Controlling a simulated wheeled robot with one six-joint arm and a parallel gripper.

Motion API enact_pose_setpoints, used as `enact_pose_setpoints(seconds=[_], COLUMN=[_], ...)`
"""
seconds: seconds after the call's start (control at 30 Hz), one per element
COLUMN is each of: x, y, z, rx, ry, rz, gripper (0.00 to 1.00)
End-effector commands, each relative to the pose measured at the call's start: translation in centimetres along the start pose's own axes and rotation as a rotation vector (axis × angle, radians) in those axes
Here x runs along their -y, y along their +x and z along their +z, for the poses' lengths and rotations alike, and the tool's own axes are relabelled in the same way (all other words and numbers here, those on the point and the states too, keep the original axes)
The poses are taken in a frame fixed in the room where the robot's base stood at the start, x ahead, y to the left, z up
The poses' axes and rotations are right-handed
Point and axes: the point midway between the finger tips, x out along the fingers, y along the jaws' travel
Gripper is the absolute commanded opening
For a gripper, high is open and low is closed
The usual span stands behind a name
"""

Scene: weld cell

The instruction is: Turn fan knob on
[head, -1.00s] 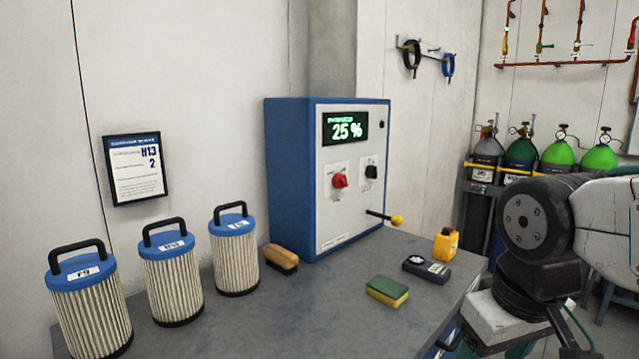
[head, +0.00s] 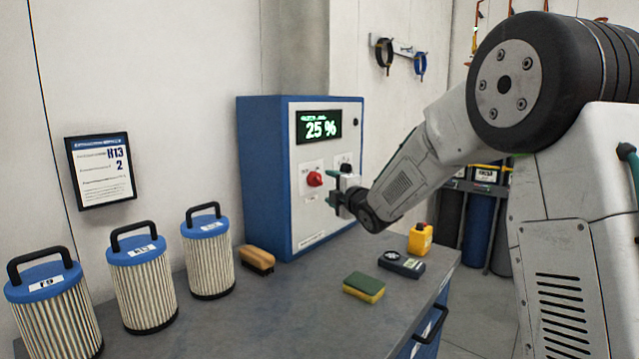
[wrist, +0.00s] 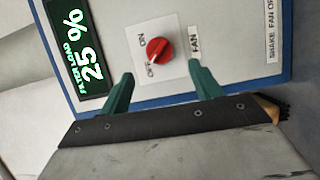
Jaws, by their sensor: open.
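The red fan knob (head: 314,179) is on the white front of the blue cabinet (head: 262,180). In the wrist view the knob (wrist: 160,50) sits beside ON and OFF marks and a FAN label (wrist: 195,40). A pale mark on the knob appears to point toward OFF. The display (head: 319,126) reads 25 %. My gripper (head: 333,197) is in front of the panel, just right of the knob in the head view. In the wrist view its green fingers (wrist: 160,68) are spread, empty, with the knob between and beyond them. No contact is visible.
My arm covers the panel's right part. On the bench stand several blue-capped filters (head: 207,255), a brush (head: 257,259), a sponge (head: 364,287), a dark meter (head: 401,264) and a yellow container (head: 420,239). The bench middle is clear.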

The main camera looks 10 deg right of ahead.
Motion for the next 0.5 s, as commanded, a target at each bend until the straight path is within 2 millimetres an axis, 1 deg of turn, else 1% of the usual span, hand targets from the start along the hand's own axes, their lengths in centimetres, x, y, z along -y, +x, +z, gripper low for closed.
enact_pose_setpoints(seconds=[0.17,0.4,0.5], x=[0.1,0.0,0.0], y=[2.0,5.9,7.0], z=[-0.1,0.0,-0.1], rx=[-0.009,-0.007,-0.007], ry=[-0.015,-0.013,-0.012], rz=[0.013,0.013,0.012], gripper=[0.64,0.64,0.64])
